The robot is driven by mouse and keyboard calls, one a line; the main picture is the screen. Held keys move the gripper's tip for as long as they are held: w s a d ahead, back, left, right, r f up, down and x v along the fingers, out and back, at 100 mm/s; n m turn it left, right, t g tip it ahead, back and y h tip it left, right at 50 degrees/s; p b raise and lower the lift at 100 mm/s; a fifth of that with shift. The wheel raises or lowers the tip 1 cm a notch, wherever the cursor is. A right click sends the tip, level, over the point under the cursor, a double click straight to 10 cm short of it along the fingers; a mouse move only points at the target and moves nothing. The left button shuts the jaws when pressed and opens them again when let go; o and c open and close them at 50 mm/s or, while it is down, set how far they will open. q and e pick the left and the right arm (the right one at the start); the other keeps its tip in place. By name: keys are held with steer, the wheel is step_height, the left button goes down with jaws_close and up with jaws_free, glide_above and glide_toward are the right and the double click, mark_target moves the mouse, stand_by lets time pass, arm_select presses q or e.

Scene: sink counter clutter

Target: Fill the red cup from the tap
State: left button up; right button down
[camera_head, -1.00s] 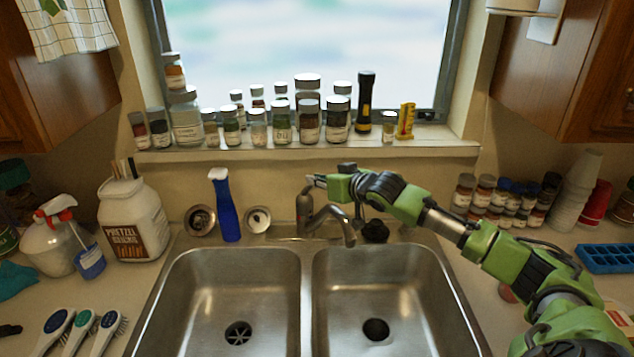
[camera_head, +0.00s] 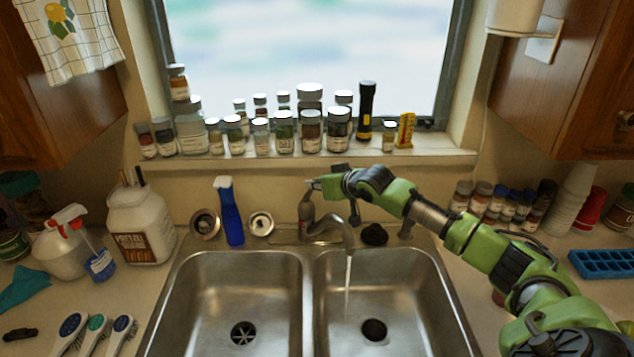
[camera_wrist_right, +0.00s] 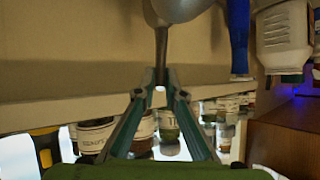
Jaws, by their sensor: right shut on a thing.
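The tap (camera_head: 322,230) stands behind the divider of the double sink. Water (camera_head: 347,280) runs from its spout into the right basin (camera_head: 410,285). My right gripper (camera_head: 312,185) is at the top of the tap, shut on its lever. The right wrist view shows the fingertips (camera_wrist_right: 160,88) closed together on the end of the thin lever (camera_wrist_right: 161,50). The red cup (camera_head: 590,207) is on the counter at the far right, partly hidden by a stack of pale cups. No cup is under the stream. My left gripper is not in view.
Several jars (camera_head: 284,135) and a black flashlight (camera_head: 366,110) line the sill above the tap. A blue ice tray (camera_head: 602,264) lies on the right counter. Both basins hold no objects.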

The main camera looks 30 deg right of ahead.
steer(key=c, duration=2.1)
jaws_free()
steer(key=shift+s+a+f, duration=0.1)
steer(key=shift+a+f, duration=0.15)
steer(key=shift+f, duration=0.8)
steer(key=shift+w+d+f, duration=0.1)
steer(key=shift+w, duration=0.5)
steer(key=shift+s+r, duration=0.2)
steer(key=shift+r, duration=0.1)
steer(key=shift+s+r, duration=0.2)
steer(key=shift+s, duration=0.1)
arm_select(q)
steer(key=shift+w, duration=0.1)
arm_select(e)
steer(key=v, duration=1)
steer(key=shift+s+d+r, duration=0.1)
steer(key=shift+s+r, duration=0.1)
steer(key=shift+s, duration=0.05)
